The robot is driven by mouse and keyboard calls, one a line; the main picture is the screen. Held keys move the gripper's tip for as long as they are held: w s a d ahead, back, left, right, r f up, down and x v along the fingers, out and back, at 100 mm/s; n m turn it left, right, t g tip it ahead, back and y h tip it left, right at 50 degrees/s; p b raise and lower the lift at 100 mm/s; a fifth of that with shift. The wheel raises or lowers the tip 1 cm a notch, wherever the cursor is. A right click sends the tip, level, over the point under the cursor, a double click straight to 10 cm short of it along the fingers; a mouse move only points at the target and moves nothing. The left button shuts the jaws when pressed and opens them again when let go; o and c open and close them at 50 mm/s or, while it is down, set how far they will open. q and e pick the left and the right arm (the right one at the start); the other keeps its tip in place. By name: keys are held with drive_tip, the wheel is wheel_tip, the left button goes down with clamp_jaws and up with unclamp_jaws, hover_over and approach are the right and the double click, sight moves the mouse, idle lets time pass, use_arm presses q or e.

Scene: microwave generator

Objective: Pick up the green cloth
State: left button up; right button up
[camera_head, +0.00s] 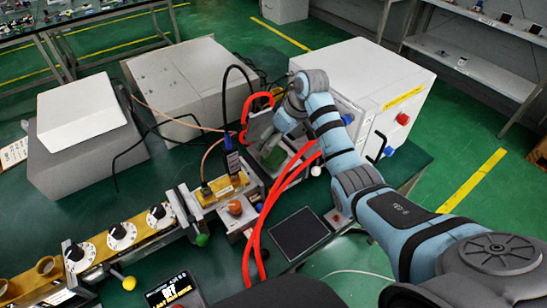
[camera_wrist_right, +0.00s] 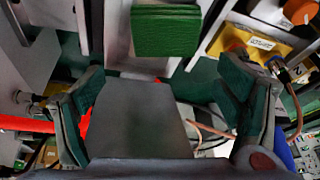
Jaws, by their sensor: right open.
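The green cloth (camera_wrist_right: 165,32) is a small, folded-looking green block at the top centre of the right wrist view. It rests on a pale metal part of the apparatus. In the head view the green cloth (camera_head: 273,158) shows partly, just below my right gripper (camera_head: 262,132). In the wrist view my right gripper (camera_wrist_right: 160,72) is open, with its green-padded fingers spread wide and nothing between them. The cloth lies beyond the fingertips, roughly centred between them. My left gripper is in neither view.
A white box (camera_head: 365,75) with a red knob stands right behind the cloth. Red hoses (camera_head: 262,215) and black cables run close to my right gripper. A brass waveguide with dials (camera_head: 120,233) extends left. Grey boxes (camera_head: 185,85) stand at the back left.

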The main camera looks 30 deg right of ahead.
sight(272, 152)
drive_tip(key=f, duration=0.3)
drive_tip(key=a+f, duration=0.1)
drive_tip(key=shift+w+a+f, duration=0.1)
drive_tip(key=shift+w+f, duration=0.15)
drive_tip(key=shift+f, duration=0.15)
drive_tip(key=c, duration=1)
drive_tip(key=shift+r, duration=0.15)
wheel_tip(272, 152, up, 20)
drive_tip(key=p, duration=0.2)
drive_tip(key=shift+p, duration=0.4)
